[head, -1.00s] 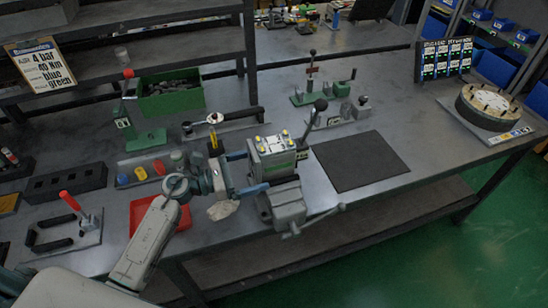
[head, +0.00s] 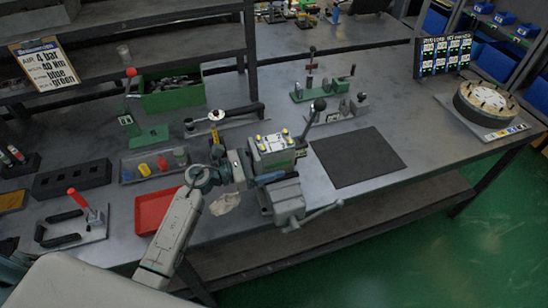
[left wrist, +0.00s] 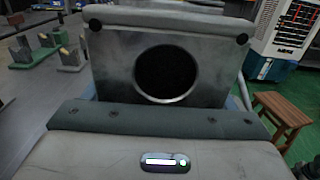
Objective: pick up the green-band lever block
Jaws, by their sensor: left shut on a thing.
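The lever block (head: 272,150) is a grey block with yellow-topped bolts and a black-knobbed lever (head: 311,118) on its right side. It is at the grey vise (head: 287,203) near the bench's front edge. My left gripper (head: 264,168) reaches it from the left and is shut on it, a blue finger crossing its front. That finger hides much of the front face, and the green band is hard to make out now. In the left wrist view the block (left wrist: 110,62) fills the middle, with a large round bore facing me. My right gripper is not in view.
A dark mat (head: 357,157) lies clear to the right. A red tray (head: 155,211) and a cloth (head: 225,203) lie to the left. A green lever fixture (head: 147,135) and a torque wrench (head: 216,117) stand behind. A round bolted flange (head: 487,103) is far right.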

